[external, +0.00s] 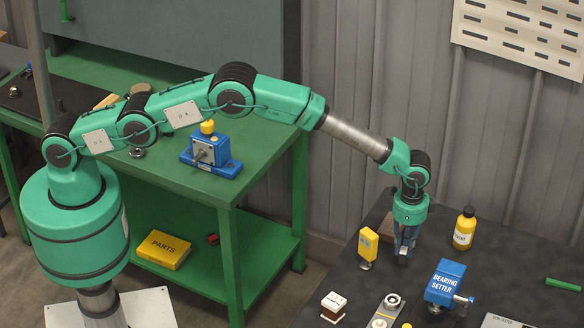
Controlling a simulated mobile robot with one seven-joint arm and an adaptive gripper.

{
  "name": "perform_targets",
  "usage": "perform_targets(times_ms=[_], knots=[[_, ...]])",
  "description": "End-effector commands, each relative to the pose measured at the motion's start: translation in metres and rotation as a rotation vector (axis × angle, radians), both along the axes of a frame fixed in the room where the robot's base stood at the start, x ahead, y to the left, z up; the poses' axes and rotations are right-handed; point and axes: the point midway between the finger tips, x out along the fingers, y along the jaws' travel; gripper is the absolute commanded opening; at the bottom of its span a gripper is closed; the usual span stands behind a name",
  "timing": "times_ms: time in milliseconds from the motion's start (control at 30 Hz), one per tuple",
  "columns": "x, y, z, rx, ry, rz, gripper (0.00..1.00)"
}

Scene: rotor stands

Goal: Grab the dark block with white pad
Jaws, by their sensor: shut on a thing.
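My gripper (404,254) points down over the dark table at the right, with its fingers shut on a small dark object. The fingers hide most of that object, so I cannot see a white pad on it or tell for sure that it is the dark block. I cannot tell whether it touches the table. A small block with white faces and a dark brown band (333,306) stands apart, at the front left of the table.
A yellow tagged piece (368,245) stands close left of my gripper, and a brown item (388,226) is just behind it. A yellow bottle (464,228) and blue bearing setter (445,284) stand to the right. A grey plate with round parts (388,310) lies in front.

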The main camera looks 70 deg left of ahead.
Motion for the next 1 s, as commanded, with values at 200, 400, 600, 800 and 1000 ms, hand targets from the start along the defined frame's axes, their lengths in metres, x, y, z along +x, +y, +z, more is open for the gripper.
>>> perform_targets(times_ms=[200, 400, 600, 800, 1000], knots=[[0.001, 0.000, 0.037, 0.000, -0.002, 0.000, 0.00], [0.000, 0.000, 0.058, -0.001, -0.001, 0.000, 0.00], [0.000, 0.000, 0.064, 0.001, 0.001, 0.000, 0.00], [0.000, 0.000, 0.065, 0.001, 0.001, 0.000, 0.00], [0.000, 0.000, 0.065, 0.000, 0.000, 0.000, 0.00]])
